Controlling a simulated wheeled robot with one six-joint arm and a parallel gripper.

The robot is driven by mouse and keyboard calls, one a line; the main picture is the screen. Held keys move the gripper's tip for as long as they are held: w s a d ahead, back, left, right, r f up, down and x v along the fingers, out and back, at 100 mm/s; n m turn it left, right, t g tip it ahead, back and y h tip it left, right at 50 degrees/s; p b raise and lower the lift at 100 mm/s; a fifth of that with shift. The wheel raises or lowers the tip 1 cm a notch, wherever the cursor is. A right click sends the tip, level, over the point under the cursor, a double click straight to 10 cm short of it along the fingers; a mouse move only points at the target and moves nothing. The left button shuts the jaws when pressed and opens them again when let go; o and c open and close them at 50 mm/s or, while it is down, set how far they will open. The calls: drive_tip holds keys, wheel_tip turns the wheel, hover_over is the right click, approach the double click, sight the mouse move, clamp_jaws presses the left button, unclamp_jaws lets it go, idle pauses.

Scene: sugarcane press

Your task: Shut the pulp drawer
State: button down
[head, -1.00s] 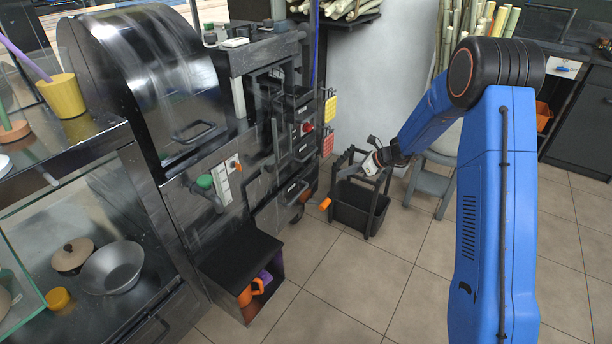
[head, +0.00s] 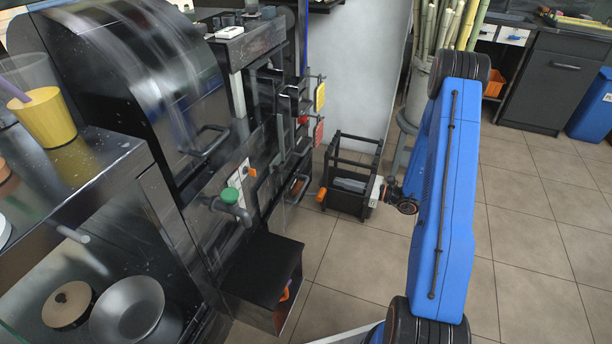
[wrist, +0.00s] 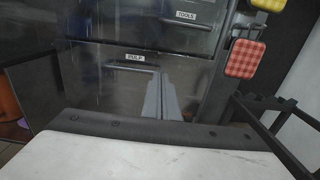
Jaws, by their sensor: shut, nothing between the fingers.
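The pulp drawer (wrist: 95,90) has a dark, shiny front with a white PULP label and a dark bar handle under it in the wrist view. How far it stands out from the press is hard to tell. My gripper (wrist: 160,80) is shut and empty, its grey fingers pointing at the drawer front, just right of the label and handle. They overlap the front in the picture; I cannot make out contact. In the head view my gripper (head: 338,182) points left toward the press, over the black crate frame. The drawer is hard to separate from the press there.
The tools drawer (wrist: 160,32) is above the pulp drawer. Red-checked (wrist: 247,59) and yellow pads hang on the right. A black open crate (head: 343,205) stands on the floor below my gripper. An orange-tipped lever (head: 321,194) sticks out nearby. Tiled floor to the right is clear.

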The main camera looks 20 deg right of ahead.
sight(300, 171)
drive_tip(key=x, duration=1.4)
drive_tip(key=shift+x, duration=1)
drive_tip(key=shift+w+a, duration=0.15)
drive_tip(key=shift+a, duration=0.15)
drive_tip(key=shift+d, duration=0.1)
drive_tip(key=shift+w, duration=0.1)
